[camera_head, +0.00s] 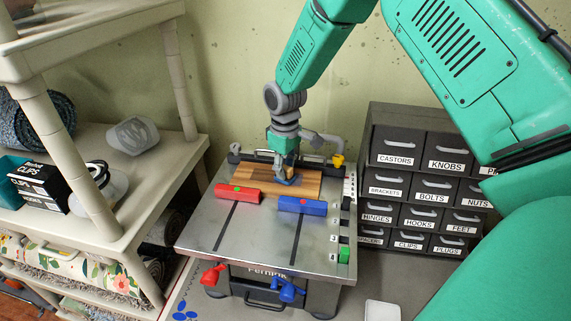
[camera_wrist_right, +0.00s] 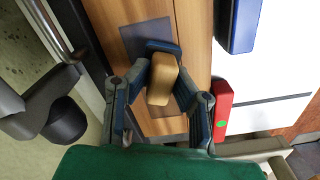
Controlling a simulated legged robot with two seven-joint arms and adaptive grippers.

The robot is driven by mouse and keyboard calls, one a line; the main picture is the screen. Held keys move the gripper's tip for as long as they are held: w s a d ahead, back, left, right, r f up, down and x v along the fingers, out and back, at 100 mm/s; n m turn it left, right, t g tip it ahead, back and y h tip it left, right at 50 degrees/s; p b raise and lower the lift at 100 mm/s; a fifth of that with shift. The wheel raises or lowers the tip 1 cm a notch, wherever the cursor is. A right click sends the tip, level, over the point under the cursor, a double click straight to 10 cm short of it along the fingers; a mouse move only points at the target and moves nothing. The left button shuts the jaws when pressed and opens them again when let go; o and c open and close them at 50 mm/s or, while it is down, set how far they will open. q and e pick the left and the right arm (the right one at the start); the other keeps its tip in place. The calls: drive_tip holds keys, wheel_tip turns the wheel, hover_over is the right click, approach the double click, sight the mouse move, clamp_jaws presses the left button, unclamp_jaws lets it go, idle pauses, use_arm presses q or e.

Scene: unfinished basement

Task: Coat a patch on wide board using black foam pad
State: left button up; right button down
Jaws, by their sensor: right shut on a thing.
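The wide wooden board (camera_head: 309,187) lies flat on the metal work table, and it fills the middle of the wrist view (camera_wrist_right: 196,45). A dark grey square patch (camera_wrist_right: 146,35) shows on it there. My right gripper (camera_head: 286,178) is low over the board. In the wrist view its blue-edged fingers (camera_wrist_right: 160,95) are shut on a tan block (camera_wrist_right: 161,78), which seems to be the upper part of the foam pad. No black foam face can be made out, and the block's underside is hidden. Whether it touches the board cannot be told. My left gripper is not in view.
A red bar (camera_head: 238,193) and a blue bar (camera_head: 302,206) sit along the board's front edge. The metal table (camera_head: 262,246) is bare in front of them. A labelled drawer cabinet (camera_head: 419,180) stands close on the right, shelving (camera_head: 100,140) on the left.

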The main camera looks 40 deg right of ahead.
drive_tip(key=shift+s+a, duration=0.45)
drive_tip(key=shift+s+d, duration=0.55)
drive_tip(key=shift+s, duration=0.05)
drive_tip(key=shift+w+d, duration=1.35)
drive_tip(key=shift+d, duration=0.25)
drive_tip(key=shift+r, duration=0.1)
drive_tip(key=shift+r, duration=2.95)
wheel_tip(320, 180, up, 3)
